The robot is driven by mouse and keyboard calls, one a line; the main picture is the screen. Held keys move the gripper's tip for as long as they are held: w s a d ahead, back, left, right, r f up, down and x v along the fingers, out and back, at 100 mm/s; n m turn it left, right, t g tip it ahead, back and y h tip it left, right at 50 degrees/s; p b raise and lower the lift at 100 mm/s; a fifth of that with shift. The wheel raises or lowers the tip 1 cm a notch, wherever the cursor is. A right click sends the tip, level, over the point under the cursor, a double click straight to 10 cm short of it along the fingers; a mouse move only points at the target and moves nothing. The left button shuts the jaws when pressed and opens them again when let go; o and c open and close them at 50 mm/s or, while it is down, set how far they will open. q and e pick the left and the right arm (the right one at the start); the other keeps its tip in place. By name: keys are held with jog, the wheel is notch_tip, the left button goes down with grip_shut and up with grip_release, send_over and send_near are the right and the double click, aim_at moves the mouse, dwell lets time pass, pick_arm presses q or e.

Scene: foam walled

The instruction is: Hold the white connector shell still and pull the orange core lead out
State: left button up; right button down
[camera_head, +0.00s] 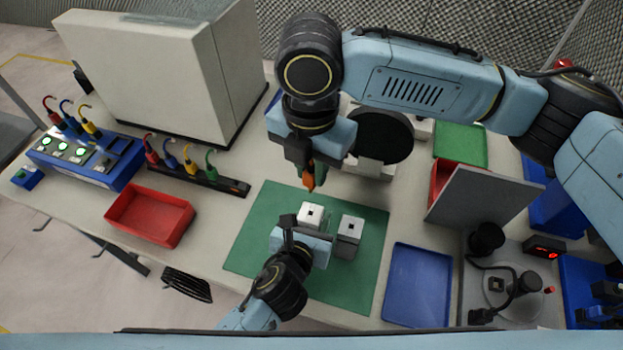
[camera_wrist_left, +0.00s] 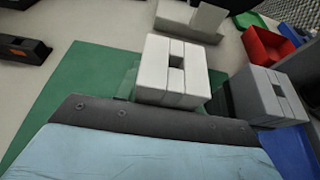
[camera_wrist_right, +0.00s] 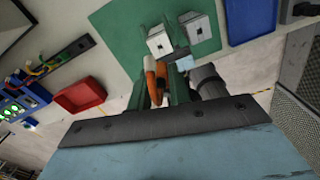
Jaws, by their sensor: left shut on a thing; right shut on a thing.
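The white connector shell (camera_head: 311,214) stands on the green mat (camera_head: 262,225), its square socket facing up and empty. It also shows in the left wrist view (camera_wrist_left: 160,70). My left gripper (camera_head: 300,236) is shut on the shell from the near side; its fingertips are mostly hidden. The orange core lead (camera_head: 309,178) is in my right gripper (camera_head: 308,170), which is shut on it above and behind the shell. In the right wrist view the orange lead (camera_wrist_right: 152,80) hangs between the fingers, apart from the shell (camera_wrist_right: 160,42).
A grey connector block (camera_head: 348,236) stands just right of the shell. A red tray (camera_head: 150,216) is at left, a blue tray (camera_head: 418,285) at right. A rack with coloured leads (camera_head: 195,178) and a large beige box (camera_head: 150,75) stand at the back left.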

jog(key=shift+r, duration=0.25)
pick_arm(q)
jog(key=o, duration=1.1)
jog(key=v, duration=1.2)
